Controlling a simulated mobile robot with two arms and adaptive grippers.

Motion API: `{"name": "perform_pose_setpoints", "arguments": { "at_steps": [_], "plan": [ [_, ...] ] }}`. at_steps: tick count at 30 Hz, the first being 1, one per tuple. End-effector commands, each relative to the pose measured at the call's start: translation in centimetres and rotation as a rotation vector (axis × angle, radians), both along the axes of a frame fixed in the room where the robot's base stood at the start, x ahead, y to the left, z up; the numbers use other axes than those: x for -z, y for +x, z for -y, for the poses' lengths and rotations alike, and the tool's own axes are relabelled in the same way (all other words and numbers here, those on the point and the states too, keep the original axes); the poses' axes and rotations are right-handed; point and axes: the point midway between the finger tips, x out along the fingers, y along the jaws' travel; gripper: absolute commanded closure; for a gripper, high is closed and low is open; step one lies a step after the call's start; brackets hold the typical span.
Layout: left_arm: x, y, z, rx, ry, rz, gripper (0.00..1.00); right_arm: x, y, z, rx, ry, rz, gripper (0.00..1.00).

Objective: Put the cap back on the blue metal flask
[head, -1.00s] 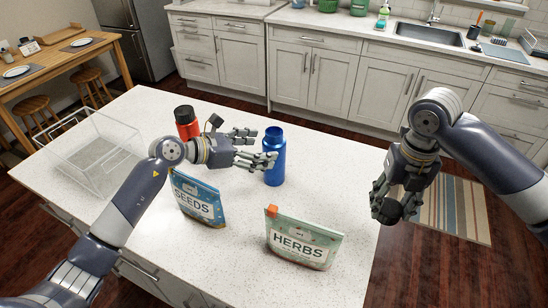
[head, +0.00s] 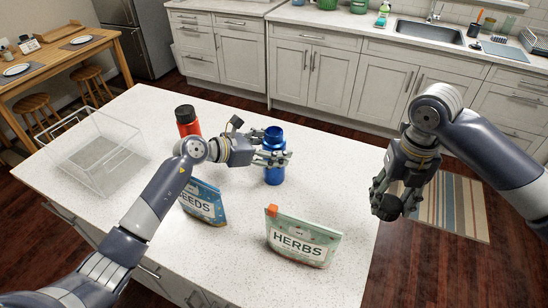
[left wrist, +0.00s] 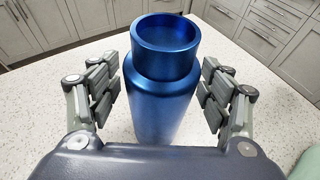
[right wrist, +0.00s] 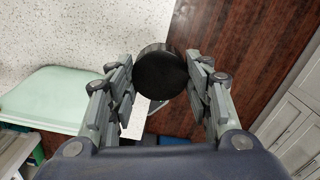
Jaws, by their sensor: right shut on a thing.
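The blue metal flask (head: 274,172) stands upright and uncapped on the white island. In the left wrist view the flask (left wrist: 163,95) shows its open mouth between the fingers. My left gripper (head: 283,158) is open around the flask, with a finger row on each side and gaps to its body. My right gripper (head: 382,195) is shut on a black cap (head: 389,207) and holds it in the air off the right edge of the island. The cap (right wrist: 160,73) shows as a dark disc between the fingertips in the right wrist view.
A red bottle with a black top (head: 187,121) stands behind my left arm. A seeds pouch (head: 204,204) and a herbs pouch (head: 302,240) stand nearer the front. A clear bin (head: 97,155) is at the left. The island top (head: 345,190) is clear right of the flask.

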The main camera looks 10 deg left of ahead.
Motion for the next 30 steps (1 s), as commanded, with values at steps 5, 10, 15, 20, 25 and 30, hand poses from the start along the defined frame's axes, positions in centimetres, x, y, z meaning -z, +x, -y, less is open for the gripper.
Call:
{"name": "perform_pose_setpoints", "arguments": {
  "at_steps": [5, 10, 15, 20, 25, 30],
  "plan": [
    [0.0, 0.0, 0.0, 0.000, 0.000, 0.000, 0.77, 0.0, 0.0, 0.0, 0.000, 0.000, 0.000, 0.70],
    [-0.1, 0.0, 0.0, -0.001, -0.001, 0.002, 0.80, 0.0, 0.0, 0.0, 0.000, 0.000, 0.000, 0.70],
    [-0.5, 0.1, 0.0, 0.000, 0.000, 0.004, 0.80, 0.1, 0.0, 0.0, 0.000, 0.000, 0.000, 0.70],
    [-2.7, 0.1, -0.1, 0.001, 0.004, 0.010, 0.80, 0.7, 0.0, 0.0, 0.000, 0.000, 0.000, 0.70],
    [-6.3, 0.1, 0.0, 0.002, 0.002, 0.011, 0.80, 1.7, 0.0, 0.0, 0.000, 0.000, 0.000, 0.70],
    [-8.9, 0.1, 0.0, 0.001, 0.000, 0.006, 0.80, 2.3, 0.0, 0.0, 0.000, 0.000, 0.000, 0.70]
  ]
}}
